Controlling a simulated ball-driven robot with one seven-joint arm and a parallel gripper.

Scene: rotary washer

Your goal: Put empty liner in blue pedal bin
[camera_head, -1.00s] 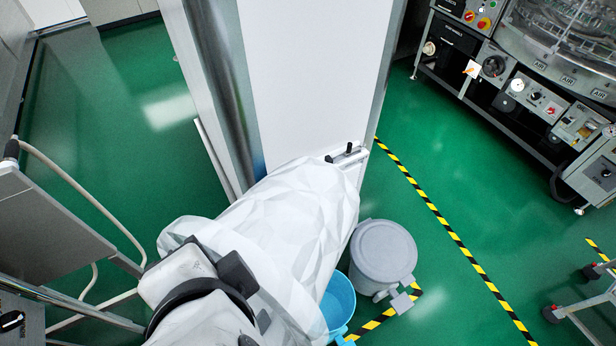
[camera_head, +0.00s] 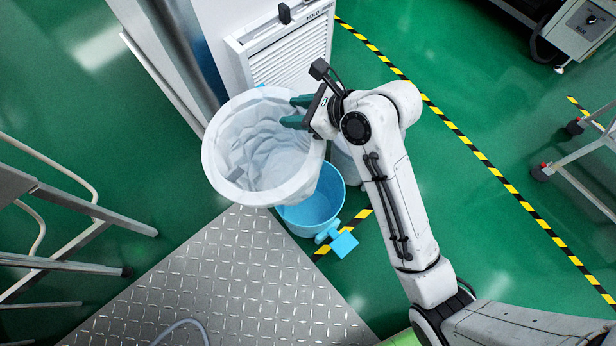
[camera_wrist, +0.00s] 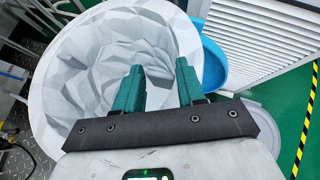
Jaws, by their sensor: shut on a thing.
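The white liner (camera_head: 225,172) is empty, its wide round mouth facing up toward the camera. My gripper (camera_head: 297,110) is shut on the right part of the liner's rim, its two green fingers at the mouth. In the wrist view, my gripper (camera_wrist: 160,85) reaches over the rim of the liner (camera_wrist: 62,95). The open blue pedal bin (camera_head: 318,208) stands on the floor behind and below the liner, which overlaps its upper left in the picture. The blue bin also shows at the liner's right in the wrist view (camera_wrist: 213,68). The liner's underside is hidden.
A grey bin (camera_head: 342,165) stands beside the blue bin, mostly hidden by my arm. A white louvred cabinet (camera_head: 290,62) is behind the liner. A metal tread plate (camera_head: 225,275) lies in front. Steps (camera_head: 70,215) stand left; a wheeled frame (camera_head: 585,165) stands right.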

